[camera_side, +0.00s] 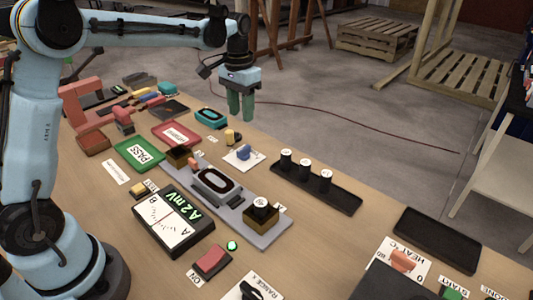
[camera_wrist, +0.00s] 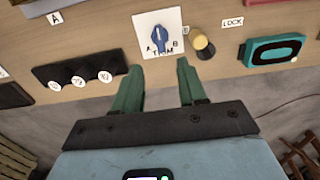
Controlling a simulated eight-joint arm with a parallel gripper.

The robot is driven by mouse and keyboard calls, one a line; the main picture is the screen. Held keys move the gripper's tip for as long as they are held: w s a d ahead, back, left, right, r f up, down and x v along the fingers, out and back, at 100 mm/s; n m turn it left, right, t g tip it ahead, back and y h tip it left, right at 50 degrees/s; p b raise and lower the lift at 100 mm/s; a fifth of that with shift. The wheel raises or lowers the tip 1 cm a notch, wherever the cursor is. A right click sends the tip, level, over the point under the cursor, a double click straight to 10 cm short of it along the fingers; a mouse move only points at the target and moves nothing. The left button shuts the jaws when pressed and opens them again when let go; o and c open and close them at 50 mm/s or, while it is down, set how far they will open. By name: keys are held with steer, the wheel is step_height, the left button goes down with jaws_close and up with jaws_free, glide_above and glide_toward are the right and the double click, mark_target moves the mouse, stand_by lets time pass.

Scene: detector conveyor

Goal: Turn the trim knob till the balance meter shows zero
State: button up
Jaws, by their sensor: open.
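The trim knob (camera_side: 244,152) is a small blue knob on a white plate. In the wrist view the knob (camera_wrist: 158,36) sits on its plate, marked A, B and TRIM, just beyond my fingertips. My gripper (camera_side: 241,118) is open and empty, its green fingers pointing down above the table behind the knob. In the wrist view the gripper (camera_wrist: 157,68) has its two fingers apart, with the knob between their lines but not touched. The balance meter (camera_side: 172,220) is a black box with a white dial and a green readout that appears to say A 2 mV.
A yellow and black knob (camera_wrist: 203,45) stands close beside the trim plate, near a LOCK label (camera_wrist: 233,22). A black rack (camera_side: 316,188) with three white-topped cylinders lies to the right. A grey base (camera_side: 265,237) with a detector-like unit lies in front of the trim plate.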

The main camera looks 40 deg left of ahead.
mark_target(243, 148)
step_height(243, 148, down, 11)
steer(key=shift+f, duration=0.1)
stand_by(0.3)
steer(key=shift+c, duration=0.3)
jaws_close()
